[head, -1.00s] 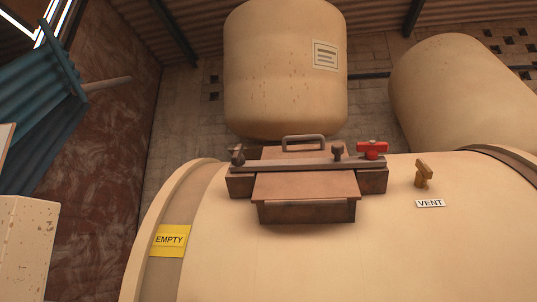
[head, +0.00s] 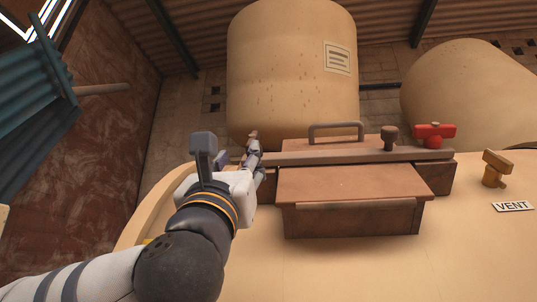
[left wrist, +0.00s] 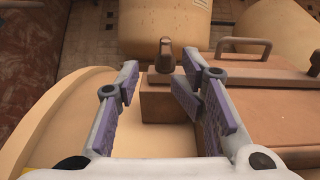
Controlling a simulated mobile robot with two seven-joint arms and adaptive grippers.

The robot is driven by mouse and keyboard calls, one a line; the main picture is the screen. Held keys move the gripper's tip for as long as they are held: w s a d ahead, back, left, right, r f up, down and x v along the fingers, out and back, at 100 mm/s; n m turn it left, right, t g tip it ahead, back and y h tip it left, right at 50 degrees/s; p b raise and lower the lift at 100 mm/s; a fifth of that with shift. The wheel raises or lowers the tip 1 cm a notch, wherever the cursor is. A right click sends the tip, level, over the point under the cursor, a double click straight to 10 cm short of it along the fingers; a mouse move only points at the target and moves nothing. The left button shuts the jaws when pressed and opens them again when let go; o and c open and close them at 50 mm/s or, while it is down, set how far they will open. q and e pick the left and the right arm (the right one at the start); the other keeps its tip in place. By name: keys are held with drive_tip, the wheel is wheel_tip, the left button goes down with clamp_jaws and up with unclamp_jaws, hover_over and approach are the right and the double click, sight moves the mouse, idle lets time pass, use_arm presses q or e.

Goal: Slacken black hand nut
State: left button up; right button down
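A dark hand nut (left wrist: 165,56) stands at the left end of the clamp bar on the brown hatch. In the left wrist view it shows just beyond and between my fingertips, with no visible contact. In the head view my left gripper mostly hides it; a small top part (head: 253,134) shows. My left gripper (left wrist: 160,80) is open and empty, its purple-padded fingers on either side of the line to the nut. It also shows in the head view (head: 250,155), at the hatch's left end. My right gripper is not in view.
On the clamp bar (head: 350,156) are a dark knob (head: 390,137) and a red hand nut (head: 434,134). A grey handle (head: 336,131) rises behind the bar. A yellow-brown valve (head: 496,168) stands above a VENT label (head: 512,206). A large beige tank (head: 290,70) stands behind.

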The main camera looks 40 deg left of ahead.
sight(252, 136)
use_arm(q)
drive_tip(key=x, duration=0.7)
drive_tip(key=p+x, duration=0.1)
drive_tip(key=x, duration=0.2)
drive_tip(key=shift+w+d+r, duration=0.15)
drive_tip(key=shift+w+d, duration=0.05)
drive_tip(key=shift+w, duration=0.05)
drive_tip(key=shift+w+m, duration=0.25)
drive_tip(key=shift+m, duration=0.05)
clamp_jaws()
